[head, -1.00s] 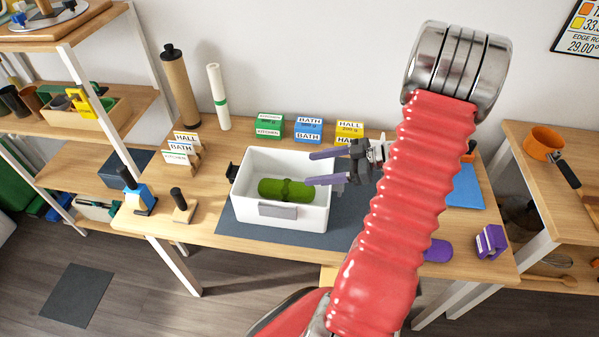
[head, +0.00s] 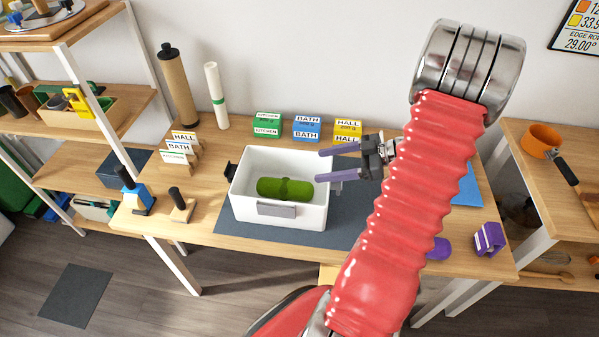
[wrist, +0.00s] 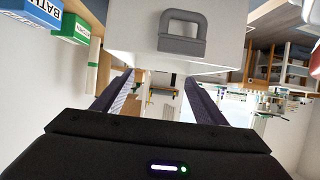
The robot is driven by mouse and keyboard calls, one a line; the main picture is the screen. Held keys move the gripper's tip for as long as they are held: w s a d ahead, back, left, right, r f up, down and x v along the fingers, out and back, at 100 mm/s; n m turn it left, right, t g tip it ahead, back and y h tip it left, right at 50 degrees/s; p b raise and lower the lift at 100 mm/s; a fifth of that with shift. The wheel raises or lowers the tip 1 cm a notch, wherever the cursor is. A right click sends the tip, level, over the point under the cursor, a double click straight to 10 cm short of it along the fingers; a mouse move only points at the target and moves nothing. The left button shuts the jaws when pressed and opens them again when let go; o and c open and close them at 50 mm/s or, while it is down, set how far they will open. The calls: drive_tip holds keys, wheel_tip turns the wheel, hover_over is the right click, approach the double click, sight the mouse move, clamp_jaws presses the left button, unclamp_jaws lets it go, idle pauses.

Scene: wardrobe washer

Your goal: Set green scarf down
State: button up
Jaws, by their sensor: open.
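My gripper (head: 321,165) is open and empty, at the right side of the bin and apart from the scarf. In the wrist view my gripper's two fingers (wrist: 154,92) are spread, with the white bin's side (wrist: 235,18) and its grey handle (wrist: 182,34) beyond them. The scarf is hidden in the wrist view.
Green, blue and yellow labelled boxes (head: 306,128) stand behind the bin. A purple box (head: 488,239) lies at the right. The dark mat (head: 346,222) is bare right of the bin.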

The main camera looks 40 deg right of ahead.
drive_tip(key=w+d+r+m+t+h, duration=0.1)
drive_tip(key=w+r+h, duration=0.35)
drive_tip(key=w, duration=0.25)
drive_tip(key=w+d+r+t+h, duration=0.1)
drive_tip(key=w+r+h, duration=0.2)
drive_tip(key=w+r, duration=0.3)
drive_tip(key=w+a+r+m+h, duration=0.1)
drive_tip(key=a+r+m+h, duration=0.15)
drive_tip(key=r, duration=0.25)
drive_tip(key=w+a+r+m+h, duration=0.2)
drive_tip(key=r+h, duration=0.2)
drive_tip(key=r, duration=0.1)
drive_tip(key=s+a+f+m+g+y, duration=0.1)
drive_tip(key=s+a+g+y, duration=0.1)
drive_tip(key=s+a, duration=0.9)
drive_tip(key=s+a+f+m+g+y, duration=0.2)
drive_tip(key=s+a+g, duration=0.2)
drive_tip(key=s+a, duration=0.8)
drive_tip(key=a, duration=0.5)
drive_tip(key=shift+g+y, duration=0.3)
drive_tip(key=shift+y, duration=0.1)
